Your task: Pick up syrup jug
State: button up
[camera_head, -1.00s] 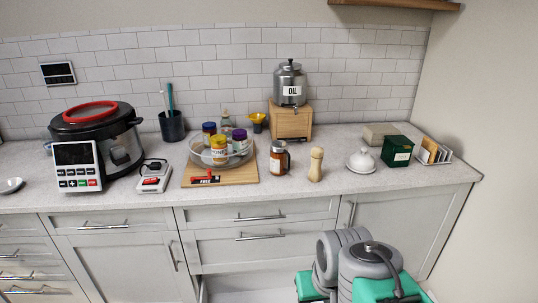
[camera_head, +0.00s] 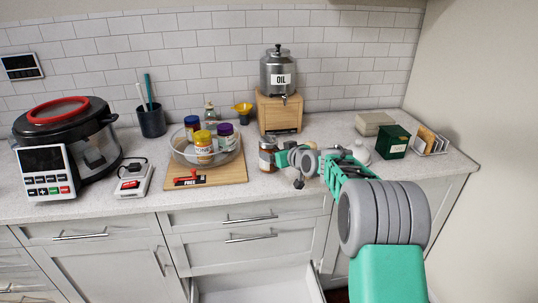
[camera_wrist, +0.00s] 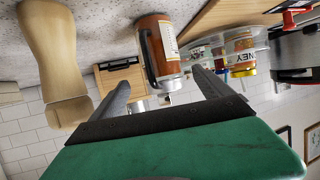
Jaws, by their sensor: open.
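The syrup jug is an amber jug with a pale label and metal top (camera_head: 267,152), upright on the counter to the right of the wooden board. In the wrist view, which is upside down, the jug (camera_wrist: 157,48) hangs near the top centre, beyond and between the finger tips. My gripper (camera_wrist: 160,78) is open, and nothing is between its fingers. In the head view my gripper (camera_head: 296,162) is just right of the jug, partly hidden by my own arm. I cannot tell from these views whether a finger touches the jug.
A wooden mill (camera_wrist: 48,60) stands close beside my gripper. A wooden board (camera_head: 232,174) with a clear tray (camera_head: 180,157) of jars lies left of the jug. The oil dispenser (camera_head: 278,72) on its wooden stand is behind. A white lidded dish (camera_head: 361,152) and green box (camera_head: 394,142) are right.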

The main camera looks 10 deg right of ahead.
aim_at(269, 147)
jog(key=p+x, duration=0.2)
jog(key=x, duration=0.5)
jog(key=shift+a+r, duration=0.15)
jog(key=shift+a, duration=0.05)
jog(key=shift+c, duration=0.4)
grip_shut()
jog(key=shift+w+r, duration=0.1)
jog(key=shift+r, duration=0.15)
